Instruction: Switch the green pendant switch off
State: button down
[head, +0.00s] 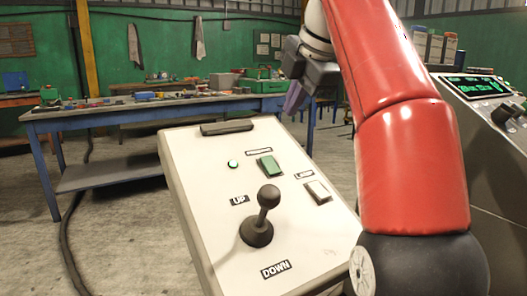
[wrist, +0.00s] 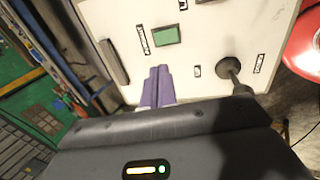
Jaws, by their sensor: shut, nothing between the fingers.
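The green pendant switch (head: 269,166) is a rocker on the sloping white pendant panel (head: 200,190), above the joystick (head: 262,215). In the wrist view the green switch (wrist: 167,36) lies just beyond my fingertips. A small lit green lamp (head: 233,163) is left of the switch in the head view. My gripper (head: 293,104) has purple fingers, held together and empty, over the panel's upper end. I cannot tell the exact gap to the panel or which way the rocker is tilted.
A white switch (head: 317,191) sits right of the green one. The joystick stands up from the panel, between UP and DOWN labels. A grey console (head: 470,150) with a green display is on the right. A blue workbench (head: 130,112) stands behind, with open floor before it.

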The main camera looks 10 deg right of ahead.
aim_at(268, 161)
jog(key=b+x, duration=0.1)
jog(key=x, duration=1.3)
jog(key=shift+s+f+b, duration=0.1)
jog(key=shift+b, duration=0.4)
